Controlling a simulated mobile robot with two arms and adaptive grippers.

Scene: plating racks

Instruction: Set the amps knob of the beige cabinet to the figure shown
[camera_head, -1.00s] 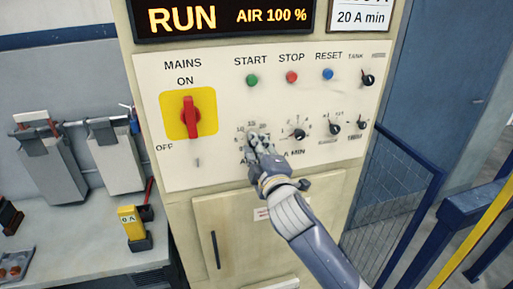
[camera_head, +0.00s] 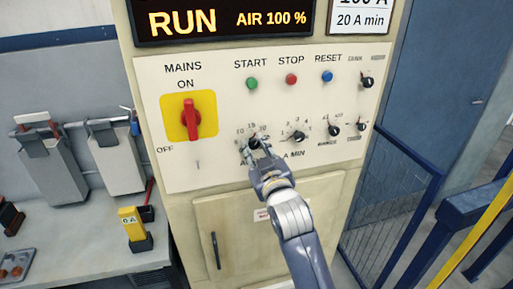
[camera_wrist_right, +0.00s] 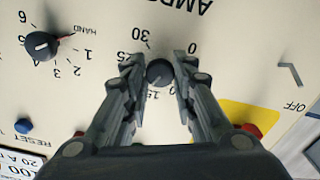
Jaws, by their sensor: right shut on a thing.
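The beige cabinet (camera_head: 340,190) has a white control panel (camera_head: 225,105). Its amps knob (camera_wrist_right: 158,72) is black and round, on a printed scale with 0, 15, 25 and 30 readable, seen upside down in the right wrist view. My right gripper (camera_wrist_right: 157,75) is shut on this knob, one finger on each side. In the head view my right gripper (camera_head: 256,147) covers much of the knob and the lower scale. The knob's pointer cannot be made out. A card (camera_head: 362,16) at upper right reads "20 A min", its top line cut off. My left gripper is out of view.
A red mains switch (camera_head: 191,118) on a yellow plate is left of the knob. Green, red and blue buttons (camera_head: 291,78) sit above. A minutes knob (camera_head: 297,137) is close on the right. A blue mesh gate (camera_head: 395,195) stands right of the cabinet.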

